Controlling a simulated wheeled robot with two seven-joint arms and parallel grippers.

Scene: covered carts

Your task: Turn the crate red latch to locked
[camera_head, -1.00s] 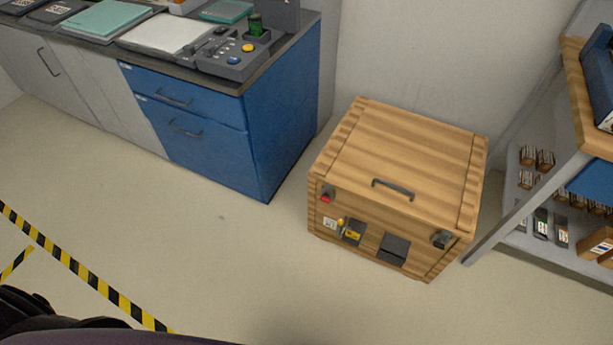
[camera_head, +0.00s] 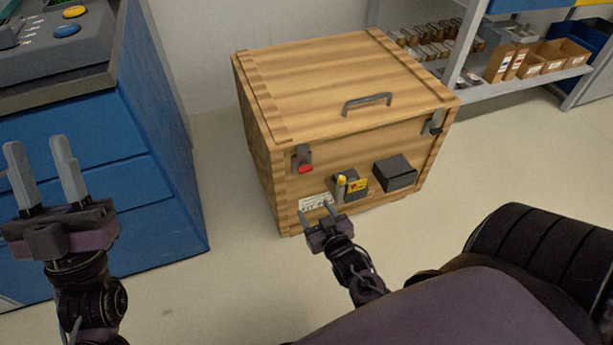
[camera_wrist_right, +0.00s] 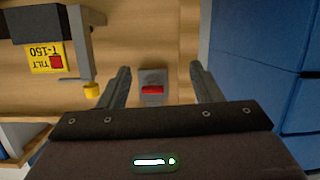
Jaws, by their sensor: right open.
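The wooden crate (camera_head: 320,75) stands on the floor with its lid down. Its red latch (camera_head: 304,160), a grey piece with a red part, is at the upper left of the front face. My right gripper (camera_head: 315,210) is open and empty in front of the crate, below the latch in the head view. In the right wrist view, the red latch (camera_wrist_right: 152,90) shows between the open fingers of the right gripper (camera_wrist_right: 160,76), apparently apart from them. My left gripper (camera_head: 38,146) is open and empty at the left, in front of the blue cabinet.
A yellow-topped lever (camera_head: 341,181), a yellow tag (camera_head: 357,185) and a dark box (camera_head: 395,173) are on the crate's front. A second latch (camera_head: 434,122) is at its right. The blue cabinet (camera_head: 160,130) stands left; shelves (camera_head: 540,80) stand behind right.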

